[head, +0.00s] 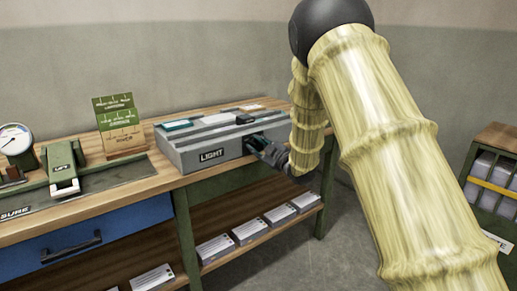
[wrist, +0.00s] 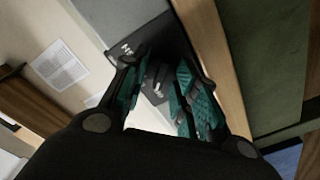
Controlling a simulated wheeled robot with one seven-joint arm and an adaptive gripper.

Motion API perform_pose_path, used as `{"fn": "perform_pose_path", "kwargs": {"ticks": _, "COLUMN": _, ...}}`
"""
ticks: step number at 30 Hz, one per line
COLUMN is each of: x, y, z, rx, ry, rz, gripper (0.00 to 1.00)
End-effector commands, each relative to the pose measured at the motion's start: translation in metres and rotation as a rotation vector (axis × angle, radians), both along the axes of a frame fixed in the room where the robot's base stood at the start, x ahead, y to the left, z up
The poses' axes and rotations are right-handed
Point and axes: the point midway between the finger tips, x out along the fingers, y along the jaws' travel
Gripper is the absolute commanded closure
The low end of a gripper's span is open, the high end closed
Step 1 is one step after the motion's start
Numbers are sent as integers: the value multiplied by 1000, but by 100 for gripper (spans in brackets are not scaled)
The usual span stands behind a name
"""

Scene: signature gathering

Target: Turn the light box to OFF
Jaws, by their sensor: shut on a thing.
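The light box (head: 192,154) is a grey case with a black LIGHT label (head: 211,155) on its front, standing on the right part of the wooden bench. My gripper (head: 256,144) is at the right part of the box's front face. In the wrist view, its teal-padded fingers (wrist: 158,90) are closed around a small dark switch knob (wrist: 153,76) in front of a black plate (wrist: 146,52) with white lettering. The lettering is tilted and partly hidden, so I cannot read the knob's setting. The fingers cover much of the knob.
A green LIFT press (head: 62,168), a round gauge (head: 15,138) and a green sign card (head: 119,124) stand left on the bench. A blue drawer (head: 110,222) is below. Paper stacks (head: 215,249) lie on the lower shelf. A cabinet (head: 492,172) stands at right.

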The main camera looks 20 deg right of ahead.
Motion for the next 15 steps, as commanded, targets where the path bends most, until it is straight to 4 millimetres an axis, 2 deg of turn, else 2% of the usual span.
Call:
{"fn": "perform_pose_path", "kwargs": {"ticks": 6, "x": 0, "y": 0, "z": -1, "rx": -91, "ry": -32, "rz": -1, "gripper": 95}}
{"fn": "perform_pose_path", "kwargs": {"ticks": 15, "x": 0, "y": -1, "z": -1, "rx": -139, "ry": -49, "rz": -1, "gripper": 94}}
